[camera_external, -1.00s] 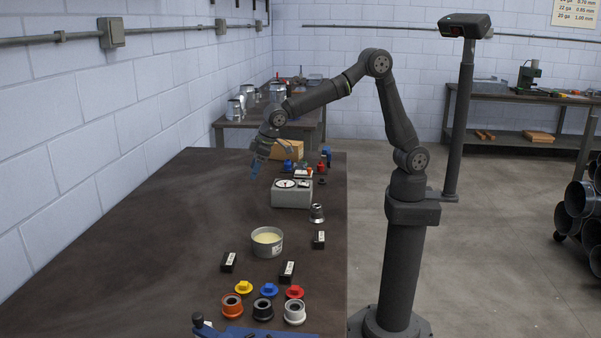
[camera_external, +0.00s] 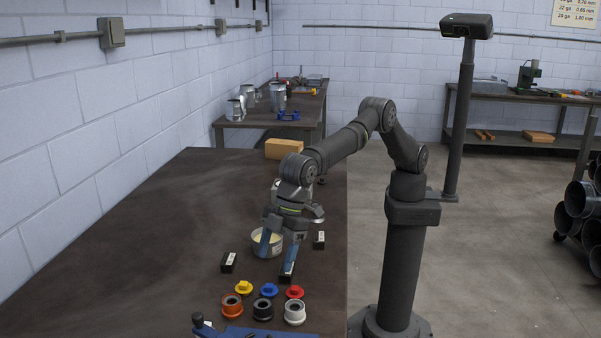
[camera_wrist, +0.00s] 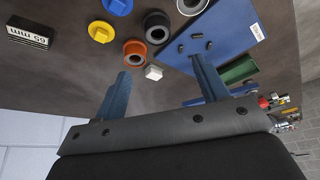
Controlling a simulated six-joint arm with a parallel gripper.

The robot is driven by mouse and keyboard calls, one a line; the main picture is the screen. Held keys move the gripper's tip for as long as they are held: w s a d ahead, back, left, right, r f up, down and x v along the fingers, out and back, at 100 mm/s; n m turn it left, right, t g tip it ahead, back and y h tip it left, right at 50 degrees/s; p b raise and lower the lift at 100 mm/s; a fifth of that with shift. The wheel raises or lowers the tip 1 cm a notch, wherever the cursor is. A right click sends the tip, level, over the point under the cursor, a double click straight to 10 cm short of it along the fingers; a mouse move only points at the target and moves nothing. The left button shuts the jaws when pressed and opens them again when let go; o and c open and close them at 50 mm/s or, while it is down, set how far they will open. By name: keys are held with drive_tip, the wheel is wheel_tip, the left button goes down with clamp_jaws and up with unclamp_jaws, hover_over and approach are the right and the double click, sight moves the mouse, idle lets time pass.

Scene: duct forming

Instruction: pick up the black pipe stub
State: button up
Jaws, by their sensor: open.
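The black pipe stub (camera_external: 263,310) stands on the dark table near the front, between an orange stub (camera_external: 231,307) and a grey-white stub (camera_external: 294,313). My gripper (camera_external: 273,260) is open and empty, pointing down above the table, farther back than the stubs. In the wrist view the black pipe stub (camera_wrist: 157,27) lies beyond the fingertips of my gripper (camera_wrist: 159,68), beside the orange stub (camera_wrist: 135,52). A small white block (camera_wrist: 153,72) appears between the fingers there.
Yellow (camera_external: 243,288), blue (camera_external: 269,290) and red (camera_external: 295,293) caps lie just behind the stubs. A blue fixture (camera_external: 255,332) is at the front edge. Black labelled blocks (camera_external: 228,263) and a round tin (camera_external: 265,243) are near my gripper. The table's left side is clear.

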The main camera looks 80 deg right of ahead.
hover_over(263, 304)
drive_tip(key=s+d, duration=0.1)
wheel_tip(263, 304, down, 8)
drive_tip(key=shift+f, duration=0.1)
drive_tip(key=shift+d+x, duration=0.15)
drive_tip(key=shift+x, duration=1.15)
drive_tip(key=shift+d+x, duration=0.1)
drive_tip(key=shift+x, duration=1.25)
drive_tip(key=shift+s+f, duration=0.1)
drive_tip(key=shift+c, duration=0.2)
drive_tip(key=c, duration=1)
